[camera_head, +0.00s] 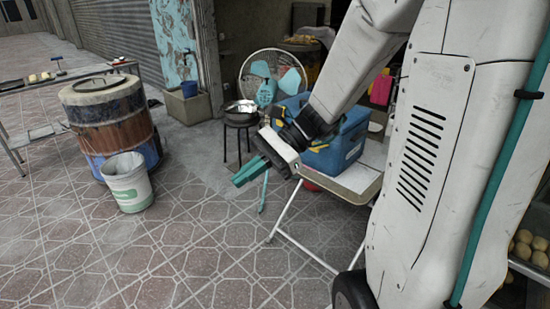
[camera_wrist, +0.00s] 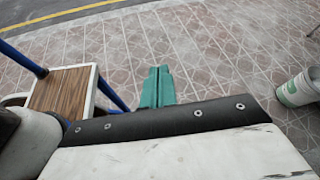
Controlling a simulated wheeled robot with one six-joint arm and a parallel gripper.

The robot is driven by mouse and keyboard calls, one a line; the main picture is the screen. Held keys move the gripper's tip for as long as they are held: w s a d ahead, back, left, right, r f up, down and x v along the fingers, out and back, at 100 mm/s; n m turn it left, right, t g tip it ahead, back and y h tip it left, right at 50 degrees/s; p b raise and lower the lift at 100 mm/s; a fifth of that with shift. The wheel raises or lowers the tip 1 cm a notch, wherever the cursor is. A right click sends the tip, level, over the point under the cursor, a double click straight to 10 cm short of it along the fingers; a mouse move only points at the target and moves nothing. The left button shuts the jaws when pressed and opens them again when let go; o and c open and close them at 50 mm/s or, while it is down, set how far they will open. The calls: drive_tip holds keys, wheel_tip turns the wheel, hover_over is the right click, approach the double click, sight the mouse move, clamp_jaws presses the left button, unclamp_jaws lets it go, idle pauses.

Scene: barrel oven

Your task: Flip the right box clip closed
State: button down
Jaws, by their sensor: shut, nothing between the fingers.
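A blue box (camera_head: 345,152) stands on a small white folding table (camera_head: 362,182) in the head view. My arm crosses in front of it and hides much of its front and top. A yellow clip (camera_head: 318,149) shows low beside my wrist; I cannot tell whether it is open or closed. My gripper (camera_head: 246,174), with teal fingers, is shut and empty. In the picture it is left of the box and points away from it, over the floor. The shut fingers also show in the wrist view (camera_wrist: 157,88), where neither box nor clip is in sight.
A barrel oven (camera_head: 108,118) and a white bucket (camera_head: 127,182) stand at the left. A fan (camera_head: 272,76) and a stool with a metal pot (camera_head: 241,107) are behind my gripper. A wood-topped seat (camera_wrist: 62,90) shows in the wrist view. Tiled floor in front is clear.

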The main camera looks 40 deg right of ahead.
drive_tip(key=s+a+r+n+g+h, duration=0.1)
drive_tip(key=s+a+n+g+h, duration=0.15)
drive_tip(key=s+n+h, duration=0.55)
drive_tip(key=s+d+r+n+t+h, duration=0.2)
drive_tip(key=s+d+n+h, duration=0.3)
drive_tip(key=s+n, duration=0.2)
drive_tip(key=shift+d+r+n, duration=0.15)
drive_tip(key=shift+r+n, duration=0.25)
drive_tip(key=shift+n, duration=0.6)
drive_tip(key=shift+t, duration=0.25)
